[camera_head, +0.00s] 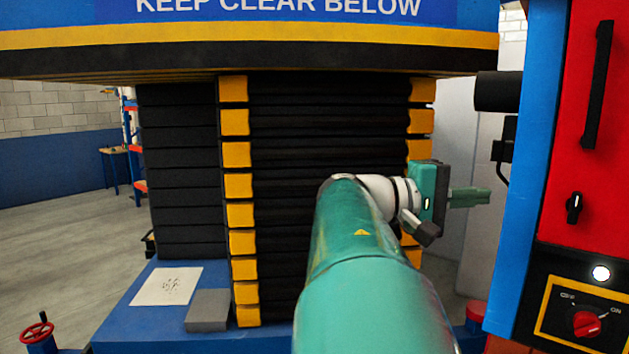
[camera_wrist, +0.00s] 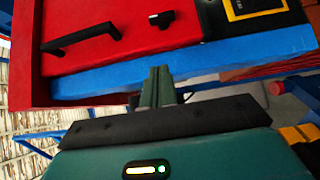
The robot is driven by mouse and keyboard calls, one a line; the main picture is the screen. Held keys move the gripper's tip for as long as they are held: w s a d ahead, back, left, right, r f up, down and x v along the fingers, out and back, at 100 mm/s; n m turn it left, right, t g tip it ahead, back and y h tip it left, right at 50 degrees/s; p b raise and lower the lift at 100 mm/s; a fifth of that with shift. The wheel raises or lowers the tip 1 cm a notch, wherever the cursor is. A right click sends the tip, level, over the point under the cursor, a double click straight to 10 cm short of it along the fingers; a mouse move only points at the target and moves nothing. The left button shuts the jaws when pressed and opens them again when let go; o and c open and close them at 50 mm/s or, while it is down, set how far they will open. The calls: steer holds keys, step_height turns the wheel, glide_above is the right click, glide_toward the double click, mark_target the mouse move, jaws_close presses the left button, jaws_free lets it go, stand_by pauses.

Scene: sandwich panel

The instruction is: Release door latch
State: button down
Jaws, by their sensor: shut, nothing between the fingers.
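The red door (camera_head: 585,120) is at the right in the head view, in a blue frame. A small black latch (camera_head: 574,207) sits on it below a long black handle (camera_head: 597,85). In the wrist view the latch (camera_wrist: 160,19) is at the top centre and the handle (camera_wrist: 80,38) is to its left. My gripper (camera_head: 488,195) is shut and empty, its green fingers pointing right toward the cabinet. In the wrist view the fingertips (camera_wrist: 158,70) lie over the blue frame, below the latch and apart from it.
Below the door is a black panel with a red rotary switch (camera_head: 587,323) and a lit white lamp (camera_head: 601,273). The blue frame edge (camera_head: 531,170) stands between my fingers and the door. Black bellows (camera_head: 330,140) with yellow edges stand behind my arm. A black cylinder (camera_head: 497,91) juts out above my gripper.

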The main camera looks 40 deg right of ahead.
mark_target(574, 207)
steer(key=x, duration=0.3)
steer(key=s+a+x, duration=0.1)
steer(key=x, duration=0.3)
steer(key=s+x, duration=0.1)
steer(key=x, duration=0.3)
steer(key=shift+s+r, duration=0.15)
steer(key=shift+s, duration=0.05)
steer(key=shift+s+d, duration=0.3)
steer(key=shift+a, duration=0.1)
